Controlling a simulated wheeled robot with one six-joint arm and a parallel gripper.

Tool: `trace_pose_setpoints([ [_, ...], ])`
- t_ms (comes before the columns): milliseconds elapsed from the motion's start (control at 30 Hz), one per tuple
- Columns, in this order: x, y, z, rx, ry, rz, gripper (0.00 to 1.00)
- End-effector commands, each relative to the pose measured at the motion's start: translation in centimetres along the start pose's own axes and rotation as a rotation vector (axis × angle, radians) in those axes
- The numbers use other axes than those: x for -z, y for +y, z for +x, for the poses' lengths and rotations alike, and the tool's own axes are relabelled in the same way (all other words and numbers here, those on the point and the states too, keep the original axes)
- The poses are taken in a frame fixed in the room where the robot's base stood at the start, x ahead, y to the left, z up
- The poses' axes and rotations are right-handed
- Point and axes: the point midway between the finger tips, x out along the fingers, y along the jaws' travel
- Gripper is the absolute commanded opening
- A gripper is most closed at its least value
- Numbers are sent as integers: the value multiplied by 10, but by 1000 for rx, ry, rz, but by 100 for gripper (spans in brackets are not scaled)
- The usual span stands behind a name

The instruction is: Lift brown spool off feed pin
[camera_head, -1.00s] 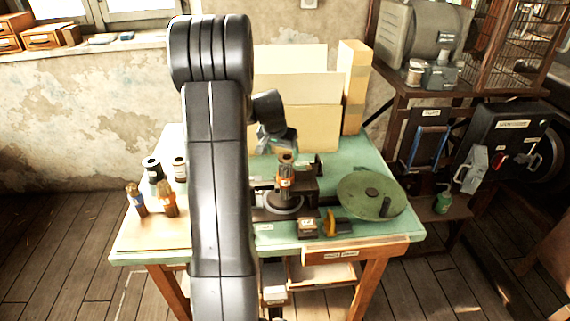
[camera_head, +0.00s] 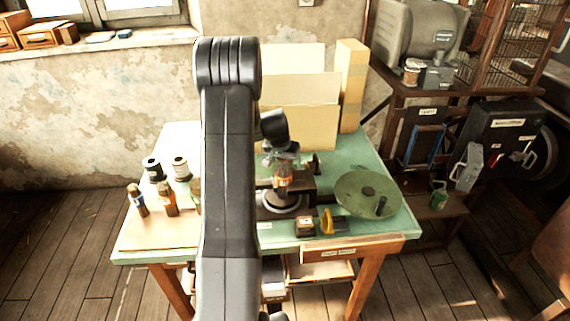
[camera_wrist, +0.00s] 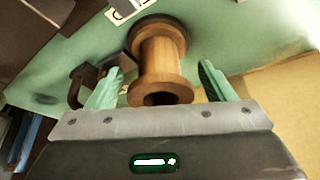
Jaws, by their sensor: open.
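The brown spool (camera_wrist: 160,62) is a wooden reel with wide flanges and a hole in its end. In the wrist view it lies between the two green fingers of my gripper (camera_wrist: 160,85), which are open with a gap on each side. In the head view the gripper (camera_head: 282,160) is just above and around the top of the spool (camera_head: 282,182), which stands upright over a round grey base (camera_head: 282,203) on the press. The feed pin itself is hidden.
The green handwheel (camera_head: 362,190) is right of the spool. A small block and a yellow piece (camera_head: 327,221) lie in front. Several spools and bottles (camera_head: 166,198) stand at the table's left. Cardboard panels (camera_head: 305,125) rise behind. The table's (camera_head: 345,160) back right is fairly clear.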

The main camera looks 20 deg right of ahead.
Motion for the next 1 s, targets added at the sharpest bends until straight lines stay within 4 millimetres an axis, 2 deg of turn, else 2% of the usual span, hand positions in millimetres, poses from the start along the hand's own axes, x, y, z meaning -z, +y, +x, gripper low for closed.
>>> trace_pose_setpoints([
  [100, 0, 0, 0, 0, 0, 0, 74],
  [333, 0, 0, 0, 0, 0, 0, 29],
  [667, 2, 0, -5, 1, 2, 0, 27],
  [767, 7, 0, -16, 2, 5, 0, 27],
  [1000, 26, -1, -60, 2, 5, 1, 27],
])
